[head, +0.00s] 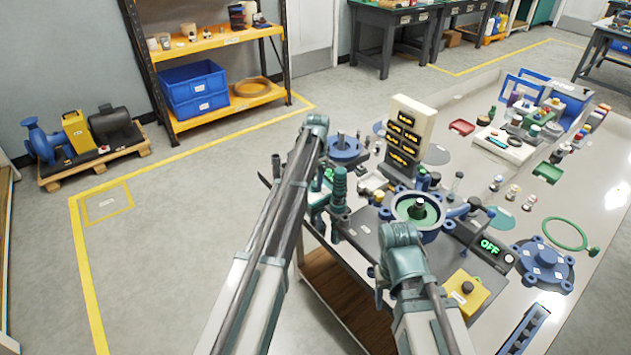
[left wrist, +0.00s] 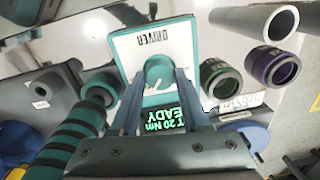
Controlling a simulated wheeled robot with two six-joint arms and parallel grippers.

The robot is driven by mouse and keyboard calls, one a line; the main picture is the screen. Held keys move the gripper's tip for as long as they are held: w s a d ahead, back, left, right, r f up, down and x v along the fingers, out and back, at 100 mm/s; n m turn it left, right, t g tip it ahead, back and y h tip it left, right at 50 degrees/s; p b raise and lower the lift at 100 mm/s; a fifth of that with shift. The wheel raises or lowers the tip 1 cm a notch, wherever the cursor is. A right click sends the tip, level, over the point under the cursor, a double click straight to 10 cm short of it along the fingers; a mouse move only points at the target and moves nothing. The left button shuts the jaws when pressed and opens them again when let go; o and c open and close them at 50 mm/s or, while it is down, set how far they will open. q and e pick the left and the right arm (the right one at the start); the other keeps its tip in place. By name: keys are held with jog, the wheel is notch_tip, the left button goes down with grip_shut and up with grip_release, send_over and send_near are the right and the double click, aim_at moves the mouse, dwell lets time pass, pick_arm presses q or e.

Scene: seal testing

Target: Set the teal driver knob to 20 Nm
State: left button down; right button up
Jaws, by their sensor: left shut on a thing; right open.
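In the left wrist view, the white driver unit (left wrist: 125,48) has a teal edge and an upside-down DRIVER label. Its teal knob (left wrist: 158,66) sits between the two fingers of my left gripper (left wrist: 159,80), which is shut on it. Below the knob, an upside-down green display (left wrist: 165,119) reads 20 Nm, with "EADY" on its second line; its edge is cut by a finger. A teal driver with a ribbed dark grip (left wrist: 68,140) stands beside the unit. In the head view, my left arm largely hides the unit and gripper. My right gripper's fingers are hidden behind its arm.
A green ring socket (left wrist: 220,78) and a purple one (left wrist: 272,66) stand close to the knob. In the head view, a blue pump housing (head: 416,212), a display reading OFF (head: 490,246) and a yellow box (head: 466,291) crowd the bench near my right arm.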

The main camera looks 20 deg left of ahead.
pick_arm(q)
jog(key=shift+c, duration=1.9)
grip_release()
jog(key=shift+r, duration=0.1)
notch_tip(320, 180, up, 14)
jog(key=p, duration=1.3)
jog(key=shift+s+d+f+p, duration=0.2)
jog(key=shift+p, duration=0.2)
jog(key=s+d+n, duration=0.1)
jog(key=s+d, duration=0.4)
jog(key=s, duration=0.7)
jog(key=s+d+n, duration=0.2)
jog(key=s+d, duration=0.3)
jog(key=s, duration=0.7)
jog(key=s+d+n, duration=0.2)
jog(key=s+d, duration=0.4)
jog(key=s, duration=0.6)
jog(key=shift+s+g+y, duration=0.25)
jog(key=shift+g+y, duration=0.05)
jog(key=shift+y, duration=0.1)
